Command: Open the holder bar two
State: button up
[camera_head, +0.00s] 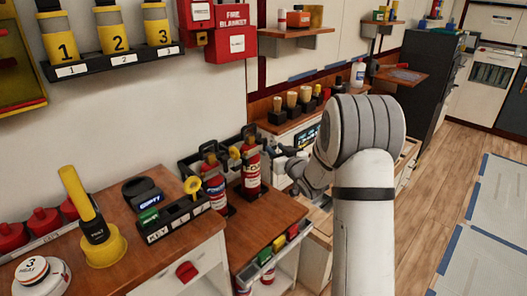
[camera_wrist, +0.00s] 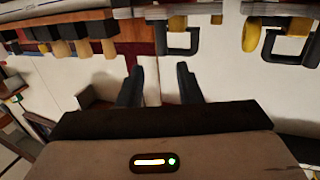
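Two red fire extinguishers, the left one (camera_head: 213,180) and the right one (camera_head: 251,170), stand upright side by side at the wall in a black holder (camera_head: 187,169). In the wrist view two black U-shaped bars show at the top, one near the middle (camera_wrist: 197,42) and one at the right (camera_wrist: 306,52), with yellow round parts beside them. I cannot read a number on either bar. My gripper (camera_wrist: 160,72) is open, with nothing between its fingers. The fingers appear below the middle bar, apart from it. In the head view my gripper (camera_head: 281,150) is right of the extinguishers, partly hidden by my arm.
A wooden counter (camera_head: 120,265) at the left holds a yellow-handled lever (camera_head: 90,220), a black key rack (camera_head: 178,216) and red knobs (camera_head: 45,219). A shelf of numbered bottles (camera_head: 120,62) hangs above. Several tan-topped items (camera_head: 291,103) stand behind my arm.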

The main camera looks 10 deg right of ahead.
aim_at(266, 142)
jog(key=shift+y, duration=0.4)
jog(key=x, duration=0.8)
jog(key=shift+a+f, duration=0.1)
jog(key=shift+f, duration=0.25)
jog(key=shift+c, duration=0.2)
grip_shut()
